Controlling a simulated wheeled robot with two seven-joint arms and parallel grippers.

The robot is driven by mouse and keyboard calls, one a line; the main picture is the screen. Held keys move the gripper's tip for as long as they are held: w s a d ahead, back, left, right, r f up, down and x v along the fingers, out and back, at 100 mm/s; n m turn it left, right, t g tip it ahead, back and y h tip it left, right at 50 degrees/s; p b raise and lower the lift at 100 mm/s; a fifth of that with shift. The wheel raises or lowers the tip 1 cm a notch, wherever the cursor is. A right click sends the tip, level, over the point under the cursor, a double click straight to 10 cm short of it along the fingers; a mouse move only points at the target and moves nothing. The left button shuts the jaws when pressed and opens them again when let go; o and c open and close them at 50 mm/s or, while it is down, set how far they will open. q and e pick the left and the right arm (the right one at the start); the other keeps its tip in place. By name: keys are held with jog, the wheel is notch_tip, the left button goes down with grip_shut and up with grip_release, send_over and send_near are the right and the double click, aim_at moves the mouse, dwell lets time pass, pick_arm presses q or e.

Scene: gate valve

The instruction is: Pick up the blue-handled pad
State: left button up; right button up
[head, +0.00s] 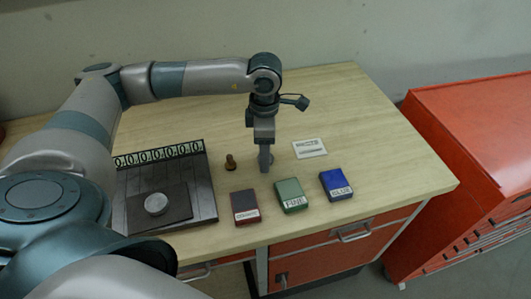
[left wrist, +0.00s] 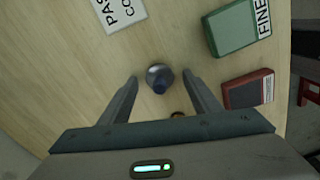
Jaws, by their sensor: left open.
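The blue-handled pad (left wrist: 160,78) shows in the left wrist view as a round grey piece with a dark blue handle. It stands on the table between the two fingertips of my left gripper (left wrist: 160,77), with a gap on each side. In the head view my left gripper (head: 265,160) points straight down over the table, and its fingers largely hide the pad. The left gripper is open and holds nothing. My right gripper is in neither view.
A brass-coloured handled piece (head: 230,162) stands just left of the gripper. Red (head: 244,206), green (head: 291,195) and blue (head: 336,185) boxes line the front edge. A white card (head: 309,148) lies right. A dark plate with a disc (head: 165,195) is left. The back right of the table (head: 345,100) is clear.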

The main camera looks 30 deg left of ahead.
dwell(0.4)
pick_arm(q)
jog(key=c, duration=1.3)
jog(key=shift+o, duration=0.2)
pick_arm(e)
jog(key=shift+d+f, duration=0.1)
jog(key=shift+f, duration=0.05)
